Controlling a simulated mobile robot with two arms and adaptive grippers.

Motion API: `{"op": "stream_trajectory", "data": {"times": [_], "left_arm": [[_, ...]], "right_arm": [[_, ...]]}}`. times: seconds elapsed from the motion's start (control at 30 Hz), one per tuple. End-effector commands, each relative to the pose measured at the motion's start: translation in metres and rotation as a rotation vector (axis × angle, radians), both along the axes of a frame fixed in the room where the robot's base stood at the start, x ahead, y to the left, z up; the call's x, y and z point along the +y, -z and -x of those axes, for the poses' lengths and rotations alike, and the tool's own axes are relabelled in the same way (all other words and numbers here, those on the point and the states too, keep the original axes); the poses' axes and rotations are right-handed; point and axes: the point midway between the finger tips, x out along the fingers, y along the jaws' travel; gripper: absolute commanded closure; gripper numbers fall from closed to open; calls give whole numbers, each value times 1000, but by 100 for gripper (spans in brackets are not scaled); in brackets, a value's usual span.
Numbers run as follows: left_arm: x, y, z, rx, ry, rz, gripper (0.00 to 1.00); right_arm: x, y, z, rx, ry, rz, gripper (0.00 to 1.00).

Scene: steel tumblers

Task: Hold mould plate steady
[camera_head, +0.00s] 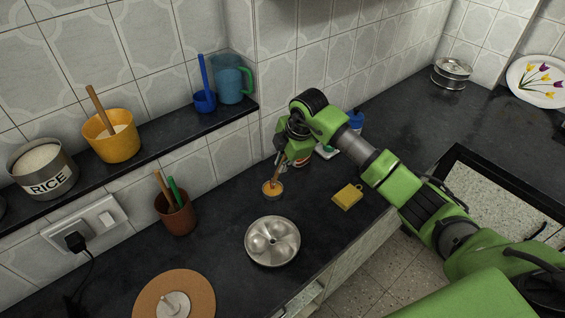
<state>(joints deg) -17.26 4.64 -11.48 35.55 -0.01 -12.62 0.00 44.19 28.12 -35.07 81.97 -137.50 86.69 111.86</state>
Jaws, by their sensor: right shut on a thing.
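The mould plate (285,252), a round steel dish with rounded hollows, lies flat on the dark counter near its front edge. Nothing is touching it. My right gripper (281,158) is behind it, further back on the counter, and points down. The fingertips are small and partly hidden by the arm. My left gripper is out of view.
A yellow sponge (347,197) lies right of the plate. A brown pot (176,214) with utensils stands to the left, and a round cork-coloured board (196,288) lies at front left. The shelf holds a rice tin (43,180), a yellow tub (113,145) and a teal mug (229,84).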

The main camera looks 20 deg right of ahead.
Motion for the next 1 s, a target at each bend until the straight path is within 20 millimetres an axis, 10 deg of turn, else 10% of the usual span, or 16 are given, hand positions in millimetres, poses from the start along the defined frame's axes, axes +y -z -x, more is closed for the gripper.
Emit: {"op": "stream_trajectory", "data": {"times": [1.0], "left_arm": [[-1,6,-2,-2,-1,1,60]], "right_arm": [[0,10,0,0,0,0,100]]}}
